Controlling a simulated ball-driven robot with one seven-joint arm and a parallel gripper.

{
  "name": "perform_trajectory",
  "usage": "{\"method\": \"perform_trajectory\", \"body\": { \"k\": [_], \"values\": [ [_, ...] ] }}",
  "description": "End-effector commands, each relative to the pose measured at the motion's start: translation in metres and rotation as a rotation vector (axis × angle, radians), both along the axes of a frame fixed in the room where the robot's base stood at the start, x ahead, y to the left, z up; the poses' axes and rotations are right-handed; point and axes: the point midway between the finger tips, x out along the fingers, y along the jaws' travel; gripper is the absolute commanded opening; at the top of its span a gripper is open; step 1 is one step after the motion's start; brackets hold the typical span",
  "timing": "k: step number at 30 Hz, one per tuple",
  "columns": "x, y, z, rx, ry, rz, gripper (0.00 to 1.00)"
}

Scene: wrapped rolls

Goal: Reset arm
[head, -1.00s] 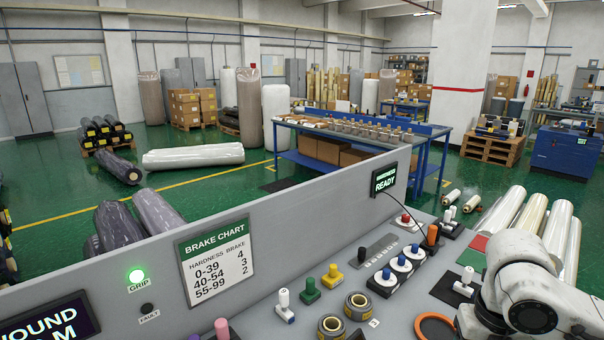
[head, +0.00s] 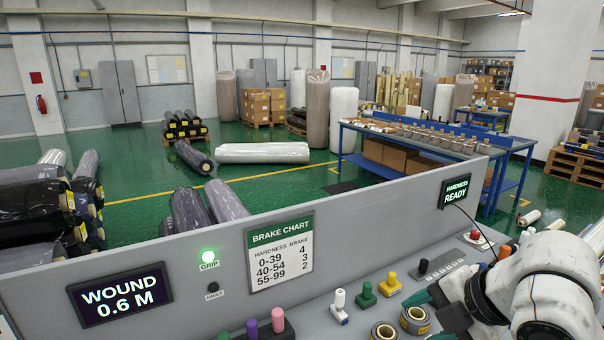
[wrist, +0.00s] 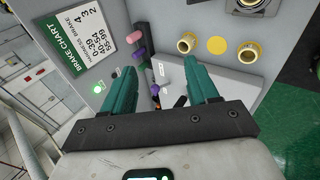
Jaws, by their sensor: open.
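My gripper (wrist: 163,92) shows in the wrist view with its two green fingers spread apart and nothing between them. Beyond the fingers lies the console top with a purple knob and a pink knob (wrist: 139,33). In the head view my white arm (head: 535,285) is at the lower right, over the console. The green fingertips show only in part beside the arm there. The display (head: 119,294) reads "WOUND 0.6 M", and the green GRIP light (head: 208,255) is lit.
The brake chart (head: 280,252) and the "HARDNESS READY" display (head: 456,190) are on the grey panel. Wrapped rolls (head: 262,152) lie on the green floor behind.

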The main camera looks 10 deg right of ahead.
Motion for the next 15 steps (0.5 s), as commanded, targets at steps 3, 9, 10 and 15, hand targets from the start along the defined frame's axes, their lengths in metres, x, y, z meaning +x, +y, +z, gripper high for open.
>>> {"method": "perform_trajectory", "body": {
  "k": [3,9,10,15],
  "values": [
    [0.013,0.036,0.005,0.229,-0.023,-0.174,0.59],
    [0.011,0.064,-0.021,0.569,0.06,-0.528,0.59],
    [0.008,0.067,-0.029,0.61,0.083,-0.585,0.59],
    [-0.024,0.07,-0.088,0.787,0.23,-0.931,0.59]
  ]
}}
